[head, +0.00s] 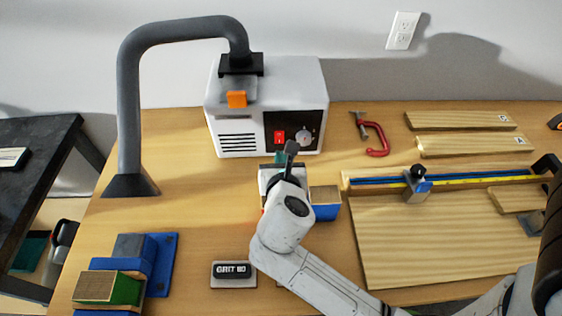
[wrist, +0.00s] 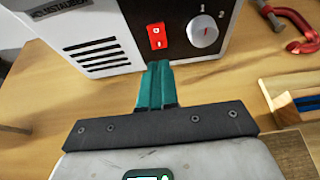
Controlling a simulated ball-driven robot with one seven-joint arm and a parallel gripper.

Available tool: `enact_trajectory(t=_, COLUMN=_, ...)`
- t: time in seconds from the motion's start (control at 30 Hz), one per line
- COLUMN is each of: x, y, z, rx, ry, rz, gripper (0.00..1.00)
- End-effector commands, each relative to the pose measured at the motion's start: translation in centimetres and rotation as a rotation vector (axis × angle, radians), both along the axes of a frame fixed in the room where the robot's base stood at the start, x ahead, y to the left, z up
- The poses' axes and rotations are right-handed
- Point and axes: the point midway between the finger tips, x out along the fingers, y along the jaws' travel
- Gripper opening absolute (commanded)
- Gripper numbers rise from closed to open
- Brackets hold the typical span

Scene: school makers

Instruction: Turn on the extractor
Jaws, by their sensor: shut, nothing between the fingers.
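The extractor (head: 225,109) is a white box at the back of the wooden table, with a thick grey hose rising from its top. Its black front panel carries a red rocker switch (head: 279,137) and a round light dial (head: 305,137). In the wrist view, the red switch (wrist: 157,35) and the numbered dial (wrist: 202,31) show near the top. My gripper (wrist: 157,68) has teal fingers, shut and empty, with the tips just below the red switch in the picture. I cannot tell whether they touch the panel. In the head view, my wrist hides most of the fingers.
A red clamp (head: 376,139) lies right of the extractor. Wooden boards (head: 475,146) and a blue-yellow fence rail (head: 500,181) fill the right side. A GRIT 80 block (head: 233,273) and blue sanding blocks (head: 160,262) lie in front.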

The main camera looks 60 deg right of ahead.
Motion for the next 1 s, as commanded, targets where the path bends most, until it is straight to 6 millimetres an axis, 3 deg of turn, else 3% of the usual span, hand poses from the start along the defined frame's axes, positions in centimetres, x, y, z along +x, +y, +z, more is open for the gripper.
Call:
enact_trajectory(t=0.2, x=2.1, y=-2.8, z=-1.5, rx=0.001, ry=0.0, rz=-0.003, gripper=0.0)
enact_trajectory(t=0.4, x=3.2, y=-4.1, z=-2.3, rx=0.001, ry=0.001, rz=-0.001, gripper=0.0)
enact_trajectory(t=1.0, x=3.6, y=-4.7, z=-2.7, rx=-0.031, ry=-0.027, rz=-0.001, gripper=0.0)
